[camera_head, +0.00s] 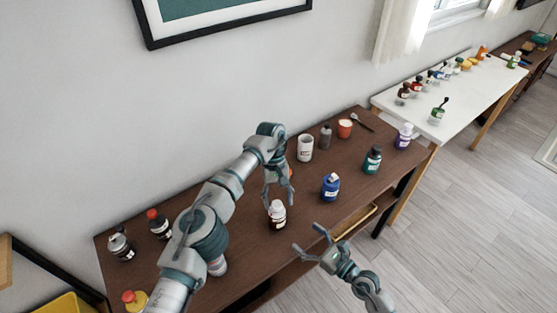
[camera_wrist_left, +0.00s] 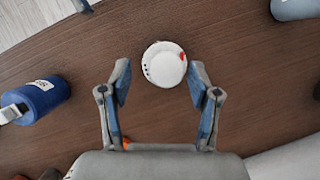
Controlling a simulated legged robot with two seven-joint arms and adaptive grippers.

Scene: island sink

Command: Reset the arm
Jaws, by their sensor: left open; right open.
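My left gripper (camera_head: 279,197) is open and points down above the brown table (camera_head: 232,250) in the head view. A small bottle with a white top and dark lower part (camera_head: 277,215) stands upright just below it. In the left wrist view a round white cap (camera_wrist_left: 164,65) shows between the spread fingers of the left gripper (camera_wrist_left: 160,67), apart from both. My right gripper (camera_head: 308,239) is open and empty, in front of the table's front edge.
Two dark bottles (camera_head: 159,224) (camera_head: 120,244) stand at left. A white table (camera_head: 462,100) with several bottles adjoins.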

